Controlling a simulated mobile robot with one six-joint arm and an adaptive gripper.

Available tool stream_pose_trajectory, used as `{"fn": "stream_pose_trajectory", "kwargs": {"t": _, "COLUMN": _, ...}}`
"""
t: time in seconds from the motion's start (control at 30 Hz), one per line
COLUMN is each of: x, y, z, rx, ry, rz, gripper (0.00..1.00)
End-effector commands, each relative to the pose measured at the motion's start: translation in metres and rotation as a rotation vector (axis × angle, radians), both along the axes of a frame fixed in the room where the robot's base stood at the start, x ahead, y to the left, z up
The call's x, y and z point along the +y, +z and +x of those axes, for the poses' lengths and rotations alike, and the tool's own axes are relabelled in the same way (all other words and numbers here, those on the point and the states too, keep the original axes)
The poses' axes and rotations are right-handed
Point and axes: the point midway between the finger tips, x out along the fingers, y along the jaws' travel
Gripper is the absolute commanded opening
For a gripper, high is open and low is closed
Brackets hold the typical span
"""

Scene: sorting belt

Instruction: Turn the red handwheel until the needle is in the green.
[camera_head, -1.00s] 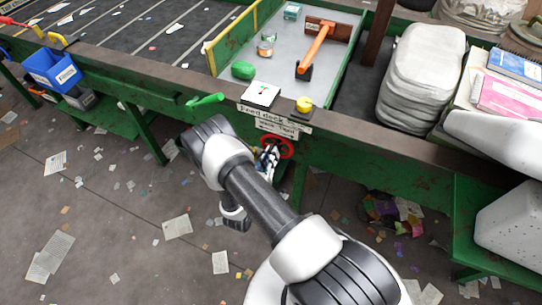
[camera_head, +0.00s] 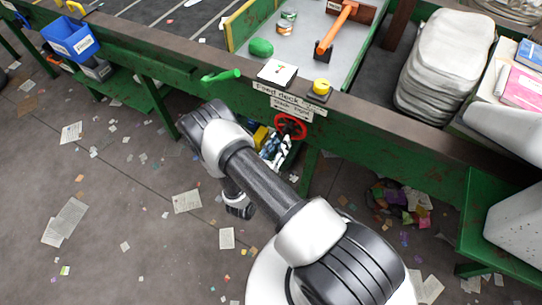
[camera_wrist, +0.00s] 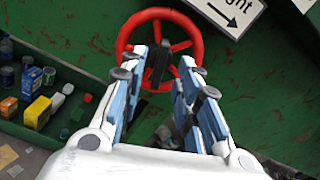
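The red handwheel (camera_head: 291,116) is on the green side of the deck, below the "Feed deck" sign. In the wrist view the red handwheel (camera_wrist: 197,42) is ahead of my gripper (camera_wrist: 161,66). The two fingers are apart, with the wheel's lower part and a dark upright piece showing between them. I cannot tell whether they touch the wheel. In the head view my gripper (camera_head: 273,147) is just below and left of the wheel, partly behind my arm. A white dial plate (camera_head: 277,72) with small coloured marks sits above the wheel; its needle is too small to read.
A yellow button (camera_head: 320,87) and a green lever (camera_head: 221,76) are at the deck edge. A green bin with small boxes (camera_wrist: 38,112) is left of my gripper. Papers litter the floor.

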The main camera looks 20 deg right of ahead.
Motion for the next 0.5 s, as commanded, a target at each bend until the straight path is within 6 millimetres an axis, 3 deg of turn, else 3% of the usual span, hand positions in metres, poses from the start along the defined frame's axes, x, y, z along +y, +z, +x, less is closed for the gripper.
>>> {"fn": "stream_pose_trajectory", "kwargs": {"t": 0.2, "x": 0.04, "y": 0.0, "z": -0.029, "rx": 0.0, "ry": 0.008, "rz": -0.001, "gripper": 0.3}}
{"fn": "stream_pose_trajectory", "kwargs": {"t": 0.5, "x": 0.065, "y": 0.0, "z": -0.05, "rx": -0.001, "ry": 0.001, "rz": 0.0, "gripper": 0.3}}
